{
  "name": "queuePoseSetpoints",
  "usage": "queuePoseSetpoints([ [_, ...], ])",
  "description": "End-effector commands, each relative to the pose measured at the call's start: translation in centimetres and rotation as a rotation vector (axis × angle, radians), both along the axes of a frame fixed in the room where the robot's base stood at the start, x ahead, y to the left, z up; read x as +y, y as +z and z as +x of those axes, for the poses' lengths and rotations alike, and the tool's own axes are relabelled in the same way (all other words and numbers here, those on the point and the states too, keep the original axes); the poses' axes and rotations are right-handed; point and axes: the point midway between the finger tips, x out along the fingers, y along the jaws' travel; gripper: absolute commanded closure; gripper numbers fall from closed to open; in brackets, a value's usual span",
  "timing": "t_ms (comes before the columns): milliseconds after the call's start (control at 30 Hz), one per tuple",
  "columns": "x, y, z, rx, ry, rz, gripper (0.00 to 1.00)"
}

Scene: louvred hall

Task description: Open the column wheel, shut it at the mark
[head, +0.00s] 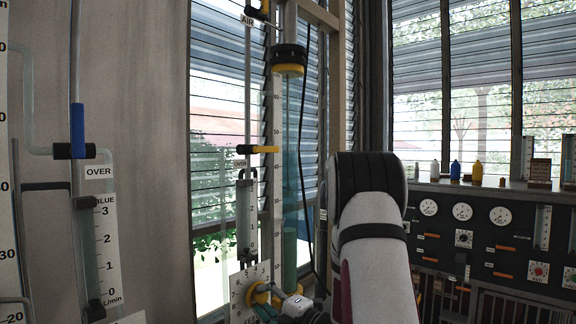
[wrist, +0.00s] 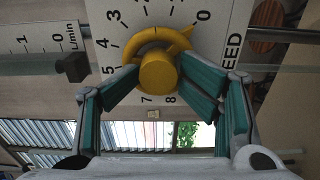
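The clear column (head: 291,150) stands upright before the louvres, with a black and yellow collar on top. Its lower part is darker teal, with an edge well below the yellow marker (head: 262,149) beside it. The yellow wheel (head: 262,293) is at the column's foot; it also shows in the wrist view (wrist: 157,73) on a white dial numbered 0 to 8. The wheel's yellow pointer (wrist: 186,36) points near 0. My gripper (wrist: 158,72) has a teal finger against each side of the wheel's hub and appears shut on it. In the head view my arm partly hides the gripper.
A smaller flow gauge (head: 246,220) stands left of the column. A board with another gauge (head: 103,245) and blue-sleeved pipe (head: 78,130) is at the left. A dark panel of dials (head: 462,212) with bottles (head: 455,170) above it stands at the right. A black cable hangs behind the column.

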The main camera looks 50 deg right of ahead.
Motion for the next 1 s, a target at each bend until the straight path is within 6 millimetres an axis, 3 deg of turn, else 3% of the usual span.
queuePoseSetpoints([
  [500,-0.5,0.2,-5.7,0.002,-0.008,0.001,0.49],
  [1000,-0.5,0.1,-6.6,0.0,-0.009,-0.002,0.49],
])
